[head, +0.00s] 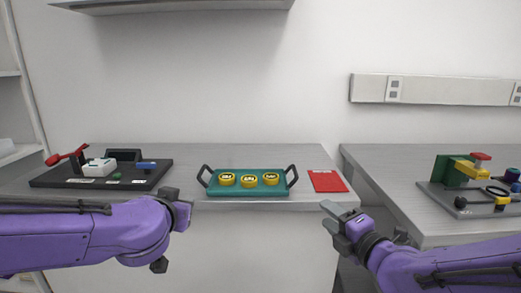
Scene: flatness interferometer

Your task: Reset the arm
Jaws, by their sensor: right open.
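My right gripper (336,217) is open and empty, in front of the counter's edge and below the red mat. Its purple arm (440,262) comes in from the right. My left arm (95,235) comes in from the left. Its dark wrist end (175,205) is in front of the left counter, but the fingers do not show clearly. Neither arm touches anything on the counters.
A teal tray (248,190) with black handles holds three yellow round pieces (249,181). A red mat (327,181) lies beside it. A black board with devices (60,181) is at left. A grey plate (440,205) bears a green and yellow fixture (452,170). A gap separates the counters.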

